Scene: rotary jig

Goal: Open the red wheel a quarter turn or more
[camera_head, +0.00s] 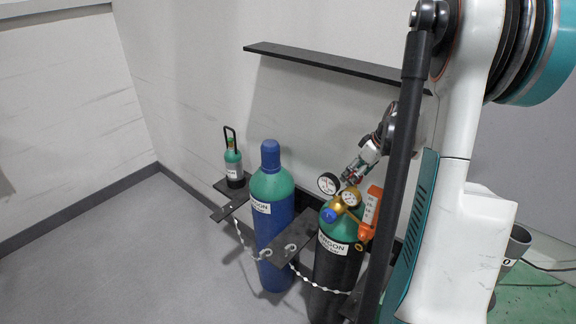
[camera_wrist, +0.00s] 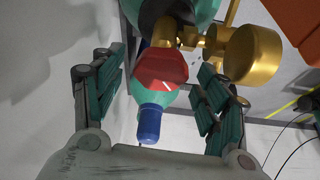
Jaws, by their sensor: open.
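The red wheel (camera_wrist: 162,68) shows in the wrist view, with a small white mark on its face, mounted by brass valve fittings. My gripper (camera_wrist: 160,75) is open, with one green-padded finger on each side of the wheel. The wheel lies between the fingers in the picture; I see gaps on both sides, but cannot tell the depth. In the head view my gripper (camera_head: 354,174) points down at the valve on top of the black argon cylinder (camera_head: 334,268). The wheel is not clearly visible there, hidden by the gripper and gauges.
Two round gauges (camera_head: 328,183), a brass regulator (camera_head: 338,207) and an orange flowmeter (camera_head: 370,212) crowd the valve. A blue cylinder with a green shoulder (camera_head: 271,188) stands to the left, a small cylinder (camera_head: 233,165) beyond. A dark shelf (camera_head: 330,64) juts out above. The floor at left is clear.

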